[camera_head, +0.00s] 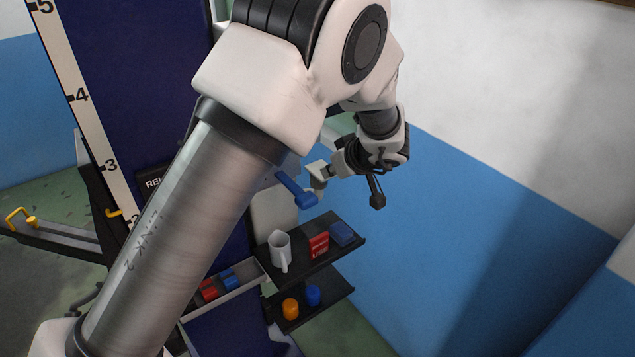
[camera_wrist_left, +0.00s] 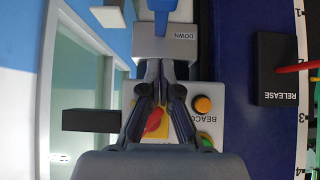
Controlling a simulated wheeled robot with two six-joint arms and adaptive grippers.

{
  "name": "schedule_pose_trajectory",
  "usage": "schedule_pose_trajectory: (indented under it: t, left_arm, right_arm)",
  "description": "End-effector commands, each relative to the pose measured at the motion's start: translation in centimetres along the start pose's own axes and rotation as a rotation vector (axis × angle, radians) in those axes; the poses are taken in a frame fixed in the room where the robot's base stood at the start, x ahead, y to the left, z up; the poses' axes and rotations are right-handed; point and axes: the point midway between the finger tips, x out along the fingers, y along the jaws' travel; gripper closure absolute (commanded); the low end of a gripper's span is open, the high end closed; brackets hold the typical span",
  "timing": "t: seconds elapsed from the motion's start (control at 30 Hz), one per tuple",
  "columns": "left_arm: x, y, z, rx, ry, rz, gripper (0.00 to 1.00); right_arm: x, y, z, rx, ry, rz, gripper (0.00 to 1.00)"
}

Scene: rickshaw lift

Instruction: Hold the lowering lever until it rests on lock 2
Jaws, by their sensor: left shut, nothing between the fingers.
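The blue lowering lever (camera_head: 294,189) sticks out beside the dark blue post in the head view. In the left wrist view, the blue lever (camera_wrist_left: 164,12) shows at the top edge, by the grey block marked DOWN (camera_wrist_left: 165,42). My left gripper (camera_head: 330,170) is shut and empty, right next to the lever's grey mount. In the wrist view its fingertips (camera_wrist_left: 166,66) are close to the DOWN block; contact cannot be told. The numbered scale (camera_head: 90,120) shows 5, 4, 3 and part of 2. My right gripper is out of view.
Black shelves (camera_head: 335,258) below hold a mug (camera_head: 279,250), a red box (camera_head: 319,245) and small coloured items. A RELEASE box (camera_wrist_left: 283,68) and a panel with an orange button (camera_wrist_left: 202,104) stand near. My left arm hides part of the post.

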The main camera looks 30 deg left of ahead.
Motion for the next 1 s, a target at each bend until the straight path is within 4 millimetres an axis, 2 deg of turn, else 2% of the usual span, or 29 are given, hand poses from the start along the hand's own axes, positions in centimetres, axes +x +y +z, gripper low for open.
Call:
schedule_pose_trajectory:
  t: [0.27, 0.37, 0.47, 0.83, 1.0]
  left_arm:
    - [0.3, -0.1, 0.2, 0.001, -0.002, -0.003, 1.00]
    - [1.1, -0.1, 0.2, 0.003, -0.004, -0.005, 1.00]
    - [2.5, -0.2, 0.2, 0.003, -0.005, -0.006, 1.00]
    - [10.4, -0.2, 0.1, 0.002, -0.004, -0.007, 1.00]
    - [12.2, -0.2, 2.1, 0.004, -0.003, -0.004, 1.00]
  right_arm:
    - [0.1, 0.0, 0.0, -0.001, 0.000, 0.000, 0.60]
    - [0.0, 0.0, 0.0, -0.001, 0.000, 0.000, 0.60]
    - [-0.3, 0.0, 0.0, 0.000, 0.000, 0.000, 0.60]
    - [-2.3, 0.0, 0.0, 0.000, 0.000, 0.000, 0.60]
    - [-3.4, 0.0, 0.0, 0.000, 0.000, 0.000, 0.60]
